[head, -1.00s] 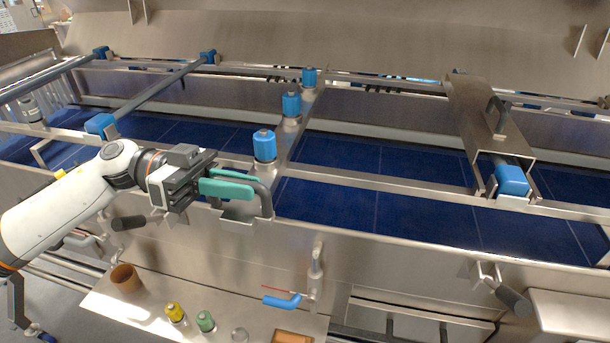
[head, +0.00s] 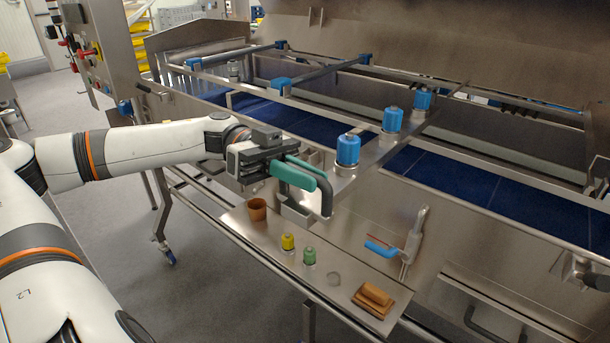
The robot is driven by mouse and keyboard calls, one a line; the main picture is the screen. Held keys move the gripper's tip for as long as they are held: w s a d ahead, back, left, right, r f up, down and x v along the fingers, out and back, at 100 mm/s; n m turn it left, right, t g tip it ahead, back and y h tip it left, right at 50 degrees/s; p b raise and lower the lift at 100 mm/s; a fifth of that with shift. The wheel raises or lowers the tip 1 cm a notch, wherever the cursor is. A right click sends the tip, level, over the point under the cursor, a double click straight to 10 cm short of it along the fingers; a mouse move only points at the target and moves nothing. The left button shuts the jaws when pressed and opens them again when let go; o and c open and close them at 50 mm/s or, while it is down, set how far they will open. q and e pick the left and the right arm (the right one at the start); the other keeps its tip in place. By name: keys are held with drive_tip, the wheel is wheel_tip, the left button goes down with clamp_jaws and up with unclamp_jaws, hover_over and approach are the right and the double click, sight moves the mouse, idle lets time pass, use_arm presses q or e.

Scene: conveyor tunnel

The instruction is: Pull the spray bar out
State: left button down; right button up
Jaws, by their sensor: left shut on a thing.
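The spray bar (head: 372,152) is a metal bar carrying three blue-capped nozzles, the nearest nozzle (head: 347,151) at its front end. It lies across the conveyor frame, and its front end stands out past the front rail. A dark looped handle (head: 326,196) is at that end. My left gripper (head: 300,176), with teal fingers, is shut on the handle; the fingers hide part of it. My right gripper is not in view.
A lower shelf holds a brown cup (head: 257,209), a yellow-capped piece (head: 288,242), a green-capped piece (head: 309,256) and a brown block (head: 373,298). A blue-handled valve (head: 381,248) is on the front wall. The floor (head: 220,270) at left is clear.

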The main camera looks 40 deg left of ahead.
use_arm(q)
drive_tip(key=shift+f, duration=0.1)
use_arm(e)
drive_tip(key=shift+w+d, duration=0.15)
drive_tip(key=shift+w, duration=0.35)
